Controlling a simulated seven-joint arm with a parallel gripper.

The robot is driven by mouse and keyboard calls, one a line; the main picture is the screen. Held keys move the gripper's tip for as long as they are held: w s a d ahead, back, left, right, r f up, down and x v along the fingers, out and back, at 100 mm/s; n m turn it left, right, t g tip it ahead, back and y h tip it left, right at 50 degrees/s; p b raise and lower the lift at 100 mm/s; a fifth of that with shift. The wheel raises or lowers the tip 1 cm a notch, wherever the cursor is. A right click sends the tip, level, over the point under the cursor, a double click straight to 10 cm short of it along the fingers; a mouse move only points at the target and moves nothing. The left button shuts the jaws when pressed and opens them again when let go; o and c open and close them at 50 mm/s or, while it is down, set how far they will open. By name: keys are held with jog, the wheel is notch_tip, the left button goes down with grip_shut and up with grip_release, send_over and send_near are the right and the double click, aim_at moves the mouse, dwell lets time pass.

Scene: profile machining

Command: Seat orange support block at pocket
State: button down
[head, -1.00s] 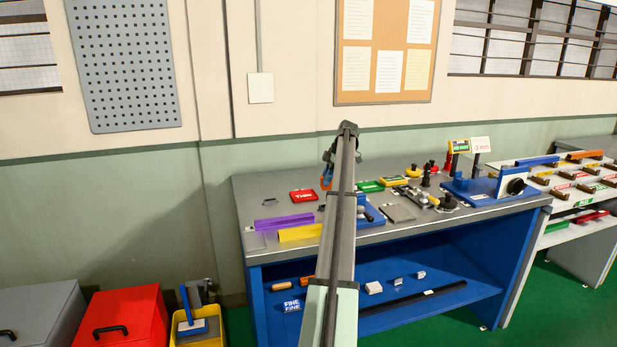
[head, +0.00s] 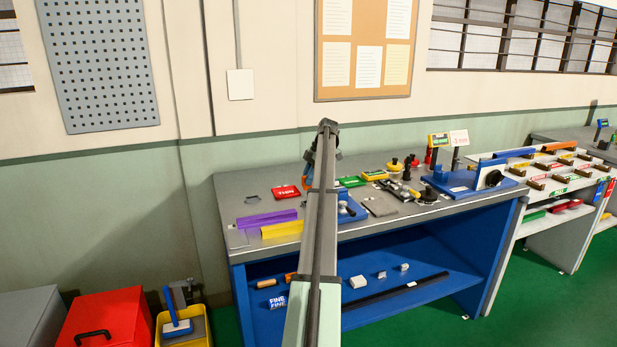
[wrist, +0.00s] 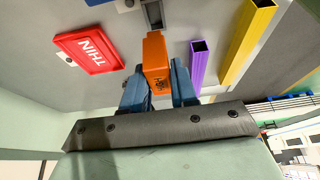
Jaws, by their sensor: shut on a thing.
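My gripper (wrist: 158,88) is shut on the orange support block (wrist: 156,62), with a blue-grey finger on each side of it. The block shows dark lettering on its near face. Just beyond the block's far end in the wrist view is a small grey pocket (wrist: 154,14) with raised walls. The block overlaps the pocket's near edge in the picture; I cannot tell whether they touch. In the head view my gripper (head: 306,182) is partly hidden behind my arm, with a bit of orange showing above the bench.
A red THIN box (wrist: 88,50) lies left of the block, and purple (wrist: 198,62) and yellow (wrist: 248,38) bars lie to its right. The grey bench (head: 232,220) carries a blue fixture (head: 349,210) and several tools. Its front-left corner is mostly clear.

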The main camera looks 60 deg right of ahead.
aim_at(308, 187)
jog(key=shift+f, duration=2.25)
jog(key=shift+f, duration=1.15)
jog(key=c, duration=0.8)
grip_release()
jog(key=v, duration=1.3)
jog(key=shift+r, duration=0.4)
jog(key=shift+s+d, duration=0.1)
